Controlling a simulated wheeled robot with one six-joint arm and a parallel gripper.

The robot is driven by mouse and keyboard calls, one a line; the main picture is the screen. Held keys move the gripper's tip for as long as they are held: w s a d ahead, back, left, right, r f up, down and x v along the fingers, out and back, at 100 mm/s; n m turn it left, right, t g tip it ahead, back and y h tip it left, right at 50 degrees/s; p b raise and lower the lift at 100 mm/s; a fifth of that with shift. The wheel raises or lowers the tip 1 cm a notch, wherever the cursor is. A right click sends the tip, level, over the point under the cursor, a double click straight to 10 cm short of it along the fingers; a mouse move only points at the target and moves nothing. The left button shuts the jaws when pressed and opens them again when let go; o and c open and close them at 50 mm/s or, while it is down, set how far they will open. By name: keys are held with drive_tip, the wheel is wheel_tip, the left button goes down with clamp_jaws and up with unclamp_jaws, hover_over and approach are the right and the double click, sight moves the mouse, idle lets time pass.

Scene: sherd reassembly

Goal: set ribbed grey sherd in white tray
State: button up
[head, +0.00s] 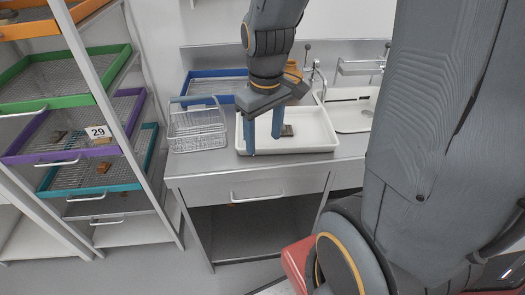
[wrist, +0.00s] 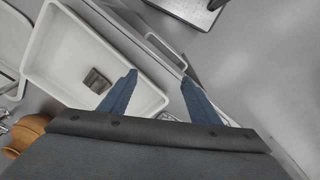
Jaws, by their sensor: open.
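The ribbed grey sherd (wrist: 97,81) lies flat on the floor of the white tray (wrist: 49,72) in the wrist view. In the head view the sherd (head: 287,130) shows inside the white tray (head: 310,143), right of my fingers. My gripper (head: 263,144) is open and empty, with its fingers over the left part of the tray. In the wrist view my gripper (wrist: 158,84) has its fingers spread wide, and the sherd is outside them, to the left and apart.
A wire basket (head: 197,131) stands left of the tray, with a blue-rimmed tray (head: 212,84) behind it. A sink (head: 350,118) is at the right. A rack at the left holds coloured trays, including a purple one (head: 40,153) with sherds.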

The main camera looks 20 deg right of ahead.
drive_tip(key=shift+s+a+f+m, duration=0.25)
drive_tip(key=shift+s+a+m, duration=0.15)
drive_tip(key=shift+s+m, duration=0.25)
drive_tip(key=shift+s+a+f+m, duration=0.25)
drive_tip(key=shift+s+a+m, duration=0.2)
drive_tip(key=shift+s, duration=0.35)
drive_tip(key=shift+s+a+f+m, duration=0.25)
drive_tip(key=shift+s+a+m, duration=0.2)
drive_tip(key=shift+s, duration=0.3)
